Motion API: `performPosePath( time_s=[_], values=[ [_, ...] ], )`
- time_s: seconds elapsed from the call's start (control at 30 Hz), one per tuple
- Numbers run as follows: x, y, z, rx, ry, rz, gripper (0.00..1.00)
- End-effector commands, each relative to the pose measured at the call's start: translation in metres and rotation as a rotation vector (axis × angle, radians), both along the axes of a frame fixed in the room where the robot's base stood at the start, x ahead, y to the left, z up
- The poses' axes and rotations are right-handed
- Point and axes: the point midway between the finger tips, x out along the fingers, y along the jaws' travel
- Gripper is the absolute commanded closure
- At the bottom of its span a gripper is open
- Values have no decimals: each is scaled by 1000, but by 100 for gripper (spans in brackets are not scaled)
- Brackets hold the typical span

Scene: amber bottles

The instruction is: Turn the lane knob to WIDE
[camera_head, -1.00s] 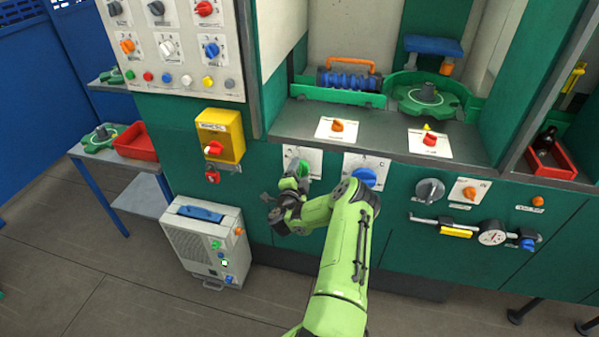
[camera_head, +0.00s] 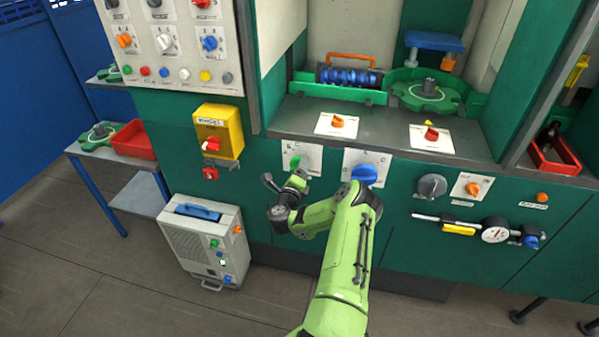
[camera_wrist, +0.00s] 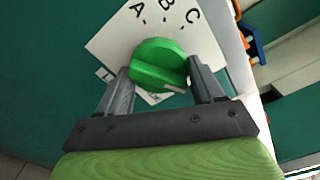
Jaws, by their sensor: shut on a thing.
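A green knob (camera_wrist: 158,66) sits on a white plate (camera_wrist: 112,45) marked A, B and C in the wrist view. The word LANE or WIDE cannot be read in any view. My gripper (camera_wrist: 158,72) is shut on the green knob, one finger on each side of it. A small pale mark shows near the knob's lower right edge. In the head view the green knob (camera_head: 294,162) shows on its plate in the green front panel, with my gripper (camera_head: 293,178) at it. The hand hides part of the plate.
A blue knob (camera_head: 364,174) on another white plate is just right of my gripper. A yellow box with a red knob (camera_head: 211,145) is to the left. A counter edge (camera_head: 370,139) juts out above. A grey case (camera_head: 207,247) stands on the floor.

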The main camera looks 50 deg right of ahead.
Motion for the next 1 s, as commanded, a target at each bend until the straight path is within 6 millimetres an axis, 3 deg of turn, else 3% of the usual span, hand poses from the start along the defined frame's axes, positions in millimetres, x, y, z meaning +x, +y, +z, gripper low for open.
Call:
performPosePath(
  time_s=[1.0],
  values=[
    [4, 2, -7, 377, -864, 0, 64]
  ],
)
